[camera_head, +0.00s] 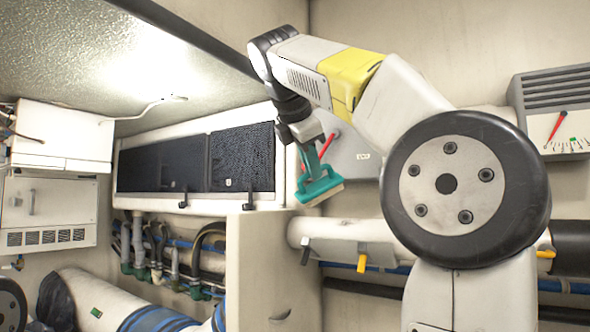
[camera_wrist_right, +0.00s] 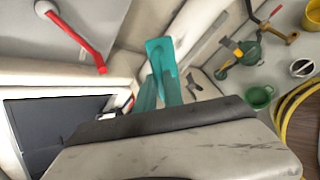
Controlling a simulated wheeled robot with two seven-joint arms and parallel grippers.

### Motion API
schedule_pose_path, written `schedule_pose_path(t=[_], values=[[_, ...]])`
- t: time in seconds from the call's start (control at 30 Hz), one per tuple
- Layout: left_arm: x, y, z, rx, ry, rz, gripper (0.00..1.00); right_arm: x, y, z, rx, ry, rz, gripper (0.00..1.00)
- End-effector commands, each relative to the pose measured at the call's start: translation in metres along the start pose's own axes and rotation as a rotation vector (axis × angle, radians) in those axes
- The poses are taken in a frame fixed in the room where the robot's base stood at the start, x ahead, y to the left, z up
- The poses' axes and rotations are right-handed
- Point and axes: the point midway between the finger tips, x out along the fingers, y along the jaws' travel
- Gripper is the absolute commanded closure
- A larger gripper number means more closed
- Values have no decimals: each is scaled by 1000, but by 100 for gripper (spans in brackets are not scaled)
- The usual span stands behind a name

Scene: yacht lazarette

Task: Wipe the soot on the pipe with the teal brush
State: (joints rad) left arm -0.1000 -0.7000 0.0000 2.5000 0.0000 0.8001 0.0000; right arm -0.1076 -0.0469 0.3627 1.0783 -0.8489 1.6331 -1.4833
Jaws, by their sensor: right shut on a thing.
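The teal brush (camera_head: 318,186) hangs below my right gripper (camera_head: 308,152) in the head view. Its wide head has a pale lower edge and is tilted. My right gripper is shut on it, in the air, with the brush apart from anything else as far as I can tell. In the right wrist view the brush (camera_wrist_right: 163,65) shows in the upper middle. A thick pale pipe (camera_head: 320,231) runs across the back wall below and behind the brush, partly hidden by my right arm. I cannot make out soot on it. My left gripper is not in view.
A white panel with dark mesh windows (camera_head: 243,157) is behind the brush, left. A pale upright block (camera_head: 262,268) stands below it. A gauge box (camera_head: 556,118) is at the right. The wrist view shows a red lever (camera_wrist_right: 78,38) and a green cup (camera_wrist_right: 258,97).

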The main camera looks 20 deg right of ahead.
Motion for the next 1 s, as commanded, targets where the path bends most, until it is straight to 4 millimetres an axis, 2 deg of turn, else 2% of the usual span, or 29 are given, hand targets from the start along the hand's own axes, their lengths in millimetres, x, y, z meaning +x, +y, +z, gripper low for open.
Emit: schedule_pose_path(t=[0.47,1.0], values=[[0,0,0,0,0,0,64,4,-1,0,0,-1,-1,100],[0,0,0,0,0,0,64,57,-12,3,0,-2,6,100]])
